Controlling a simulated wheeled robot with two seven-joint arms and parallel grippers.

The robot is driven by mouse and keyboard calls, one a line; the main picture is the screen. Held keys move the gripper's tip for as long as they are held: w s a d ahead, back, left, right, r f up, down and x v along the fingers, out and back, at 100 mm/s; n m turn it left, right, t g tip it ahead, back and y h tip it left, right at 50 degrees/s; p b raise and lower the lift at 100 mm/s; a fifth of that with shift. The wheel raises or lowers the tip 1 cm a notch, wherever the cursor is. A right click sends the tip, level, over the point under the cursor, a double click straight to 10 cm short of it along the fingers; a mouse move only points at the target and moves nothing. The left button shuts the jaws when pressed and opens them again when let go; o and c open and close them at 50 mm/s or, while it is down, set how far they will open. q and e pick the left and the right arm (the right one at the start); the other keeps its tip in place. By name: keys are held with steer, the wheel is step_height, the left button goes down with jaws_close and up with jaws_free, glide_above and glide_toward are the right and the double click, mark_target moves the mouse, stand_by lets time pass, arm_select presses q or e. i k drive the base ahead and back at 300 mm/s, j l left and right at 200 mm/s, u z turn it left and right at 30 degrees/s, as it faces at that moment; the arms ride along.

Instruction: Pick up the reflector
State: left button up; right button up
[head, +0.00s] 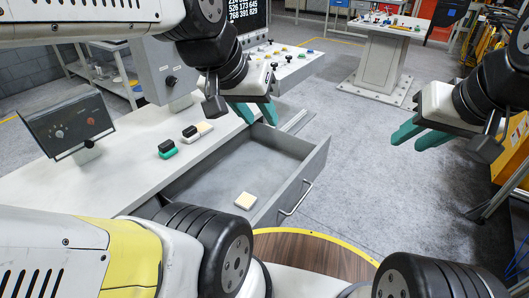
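No thing in view is clearly marked as the reflector. A small square block with a cream top (246,201) lies in the open drawer (292,191) and may be it. My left gripper (257,115), with teal fingers apart and empty, hangs above the drawer's far end, away from the block. My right gripper (405,143) is out over the floor to the right of the drawer. Its teal fingers are apart with nothing between them.
On the white bench (120,175) stand a black-and-green block (167,149), a black-and-white block (190,134) with a cream-topped piece (205,128) beside it, and a control box (70,122). A far table (385,30) holds small parts. The grey floor (350,190) right of the drawer is clear.

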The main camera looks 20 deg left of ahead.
mark_target(203, 128)
steer(key=k+u, duration=0.35)
steer(key=k+j+u, duration=0.15)
steer(key=k+u, duration=0.15)
steer(key=i+j+u, duration=0.3)
steer(key=u, duration=0.15)
steer(key=i+j+u, duration=0.25)
steer(key=u, duration=0.25)
steer(key=i+j, duration=0.1)
steer(key=i, duration=0.2)
